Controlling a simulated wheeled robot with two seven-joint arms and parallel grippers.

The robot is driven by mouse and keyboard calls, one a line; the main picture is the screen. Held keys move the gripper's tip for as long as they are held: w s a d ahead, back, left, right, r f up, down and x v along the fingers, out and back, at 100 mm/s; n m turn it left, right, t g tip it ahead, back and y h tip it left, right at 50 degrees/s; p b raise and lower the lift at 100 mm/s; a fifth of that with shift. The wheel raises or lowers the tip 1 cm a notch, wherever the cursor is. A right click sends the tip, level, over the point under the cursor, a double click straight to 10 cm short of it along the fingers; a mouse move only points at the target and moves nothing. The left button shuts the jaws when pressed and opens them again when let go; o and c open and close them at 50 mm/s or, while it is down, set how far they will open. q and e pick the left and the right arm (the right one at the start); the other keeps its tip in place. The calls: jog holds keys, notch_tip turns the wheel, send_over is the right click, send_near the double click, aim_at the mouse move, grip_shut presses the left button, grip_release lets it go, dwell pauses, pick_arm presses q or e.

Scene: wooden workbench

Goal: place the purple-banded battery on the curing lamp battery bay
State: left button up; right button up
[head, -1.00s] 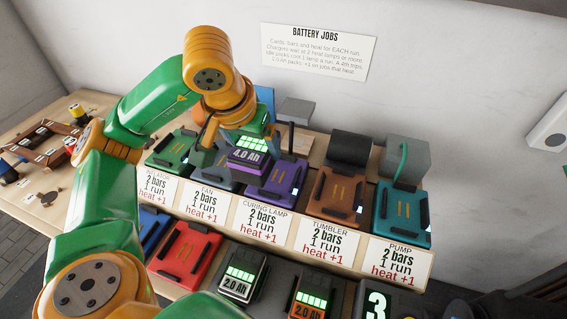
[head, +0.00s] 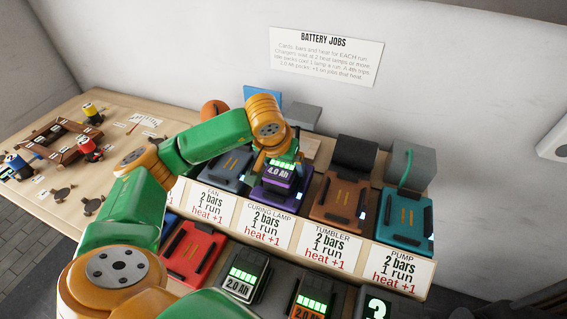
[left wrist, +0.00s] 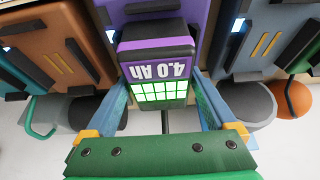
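The purple-banded battery (head: 279,172), marked 4.0 Ah with lit green bars, is at the purple curing lamp bay (head: 265,198). In the left wrist view the battery (left wrist: 158,68) overlaps the purple bay plate (left wrist: 190,14). I cannot tell whether it rests on the plate or is just above it. My left gripper (left wrist: 160,98) has its two blue fingers along the battery's sides, shut on it. In the head view the gripper is mostly hidden behind my orange wrist. My right gripper is not in view.
The fan bay (head: 226,166) is left of the purple bay; the brown tumbler bay (head: 340,204) and teal pump bay (head: 404,215) are right. In front stand a red bay (head: 192,254) and two 2.0 Ah batteries (head: 241,277) (head: 309,294). A dark lamp stem rises behind.

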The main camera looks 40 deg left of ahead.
pick_arm(q)
jog(key=shift+o, duration=0.2)
jog(key=shift+r, duration=0.15)
jog(key=v, duration=1.2)
jog(key=shift+p, duration=0.35)
